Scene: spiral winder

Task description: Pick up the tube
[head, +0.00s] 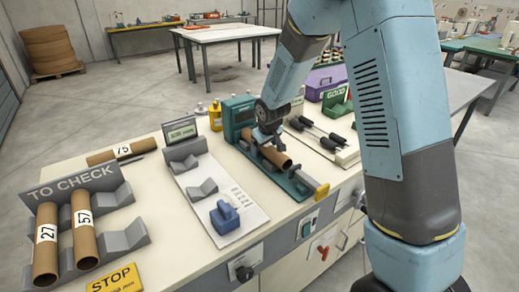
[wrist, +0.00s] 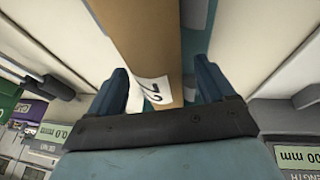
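In the wrist view the tube (wrist: 150,42) runs between the two fingers of my gripper (wrist: 160,82). Its white label shows a partly hidden digit. The fingers stand apart, with a gap between the tube and the right finger; contact on the left side is unclear.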

